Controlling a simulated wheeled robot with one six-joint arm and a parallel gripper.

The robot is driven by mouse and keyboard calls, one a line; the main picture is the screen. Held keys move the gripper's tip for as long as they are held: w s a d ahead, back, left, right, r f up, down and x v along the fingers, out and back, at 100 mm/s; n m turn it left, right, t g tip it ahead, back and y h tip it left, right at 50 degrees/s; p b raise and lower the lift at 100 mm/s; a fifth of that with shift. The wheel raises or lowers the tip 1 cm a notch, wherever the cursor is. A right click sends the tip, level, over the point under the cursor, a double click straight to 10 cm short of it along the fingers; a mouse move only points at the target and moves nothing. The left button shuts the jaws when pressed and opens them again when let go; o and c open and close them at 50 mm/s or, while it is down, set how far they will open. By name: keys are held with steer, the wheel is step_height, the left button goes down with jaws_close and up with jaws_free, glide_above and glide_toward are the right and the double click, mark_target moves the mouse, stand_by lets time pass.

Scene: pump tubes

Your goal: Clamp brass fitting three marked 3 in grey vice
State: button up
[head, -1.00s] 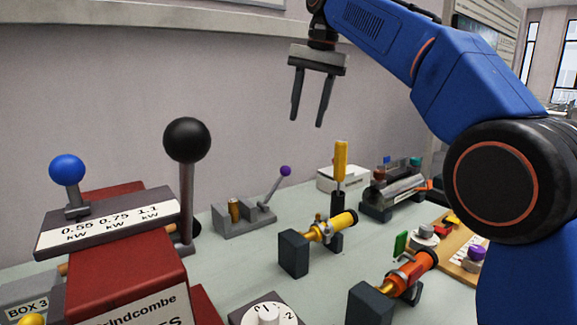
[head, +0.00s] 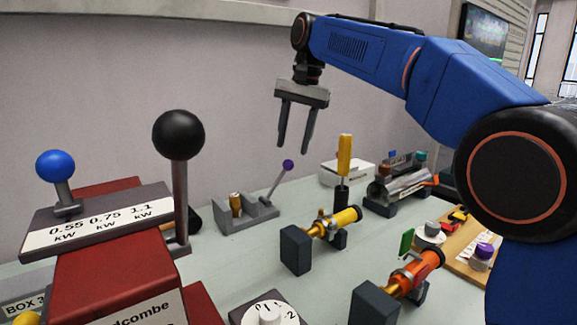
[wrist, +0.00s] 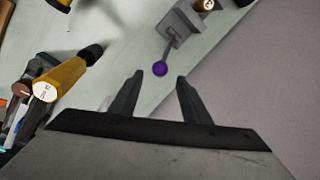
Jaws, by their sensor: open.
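The grey vice (head: 262,213) stands on the bench near the wall. Its lever leans up to the right and ends in a purple knob (head: 288,165). A small brass fitting (head: 236,204) stands upright in the vice; I cannot read its mark or tell whether the jaws grip it. My gripper (head: 294,150) is open and empty, fingers pointing down, just above the purple knob in the head view. In the wrist view the knob (wrist: 159,69) shows just beyond the open fingers, with the vice (wrist: 180,24) and brass fitting (wrist: 206,5) behind it.
A screwdriver with a yellow handle (head: 344,155) stands upright to the right. A yellow tube (head: 340,221) and an orange tube (head: 415,271) lie in holders. A red machine (head: 115,265) with a tall black-knobbed lever (head: 179,135) fills the front left.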

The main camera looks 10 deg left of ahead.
mark_target(288, 164)
steer(key=f, duration=0.3)
steer(key=a+f, duration=0.1)
steer(key=f, duration=0.3)
steer(key=shift+a+f, duration=0.2)
jaws_close()
